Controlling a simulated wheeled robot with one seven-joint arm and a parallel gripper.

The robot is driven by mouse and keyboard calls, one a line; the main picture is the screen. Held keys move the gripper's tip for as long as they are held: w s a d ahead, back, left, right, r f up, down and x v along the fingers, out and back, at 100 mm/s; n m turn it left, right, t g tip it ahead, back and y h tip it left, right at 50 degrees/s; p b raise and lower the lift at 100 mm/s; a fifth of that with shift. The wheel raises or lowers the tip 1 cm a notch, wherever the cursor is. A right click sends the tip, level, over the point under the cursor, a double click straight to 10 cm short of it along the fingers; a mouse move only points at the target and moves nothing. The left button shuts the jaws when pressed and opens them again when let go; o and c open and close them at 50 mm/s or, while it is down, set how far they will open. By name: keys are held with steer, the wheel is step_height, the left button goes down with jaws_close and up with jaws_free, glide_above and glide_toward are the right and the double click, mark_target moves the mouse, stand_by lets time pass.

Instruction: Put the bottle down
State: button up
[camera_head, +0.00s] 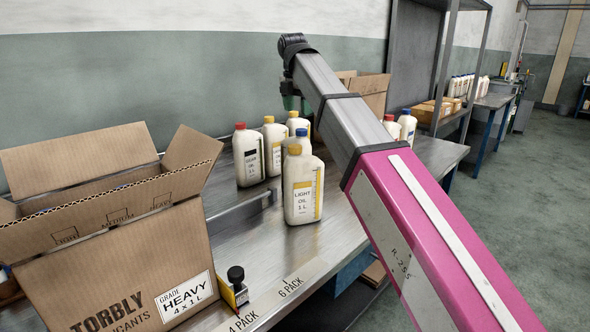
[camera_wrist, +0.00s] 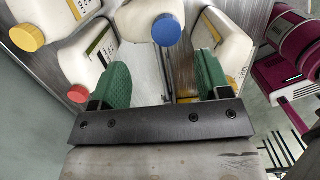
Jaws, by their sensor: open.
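My gripper (camera_wrist: 160,78) shows in the wrist view with its two green fingers apart and nothing clamped between them. A white bottle with a blue cap (camera_wrist: 166,30) stands just beyond the fingertips. Whether either finger touches a bottle is not clear. In the head view a light oil bottle (camera_head: 303,192) stands upright on the metal bench (camera_head: 290,255). My arm covers most of the gripper there.
A gear oil bottle (camera_head: 249,157) and other bottles stand behind the light oil bottle. An open cardboard box (camera_head: 120,250) fills the left front, with a small black-capped item (camera_head: 236,285) beside it. Another open box (camera_head: 372,90) is behind my arm.

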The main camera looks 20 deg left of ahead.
mark_target(301, 129)
steer(key=shift+w+d+f, duration=0.1)
steer(key=shift+d+f, duration=0.1)
steer(key=shift+f, duration=0.95)
steer(key=shift+s+d+f, duration=0.1)
steer(key=shift+d+f, duration=0.05)
steer(key=shift+f, duration=1.05)
steer(key=shift+w+d+f, duration=0.1)
steer(key=shift+d+f, duration=0.1)
steer(key=shift+f, duration=0.95)
jaws_close()
